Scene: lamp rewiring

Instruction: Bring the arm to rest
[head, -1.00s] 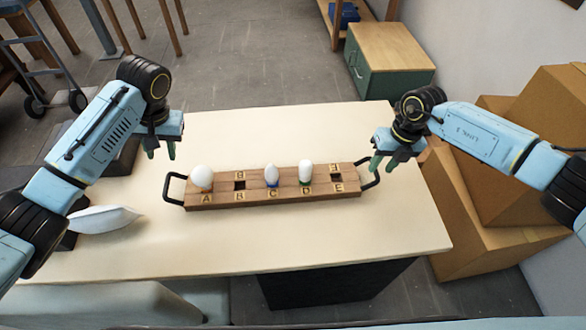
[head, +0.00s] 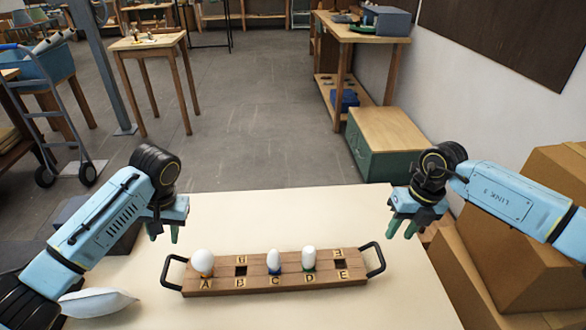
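My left gripper (head: 162,231) hangs over the table's left part, beyond and left of the tray. Its green fingers are apart with nothing between them. My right gripper (head: 402,228) is beyond and right of the tray, near the table's right edge; its fingers are also apart and empty. The wooden tray (head: 292,284) has black end handles and spots lettered A to E. White bulbs stand upright at A (head: 202,262), C (head: 273,261) and D (head: 308,258).
The cream table (head: 300,215) is clear behind the tray. A white pillow-like object (head: 97,303) lies at the front left. Cardboard boxes (head: 500,270) stand close on the right. A green cabinet (head: 385,142) and a wooden workbench (head: 350,32) are beyond the table.

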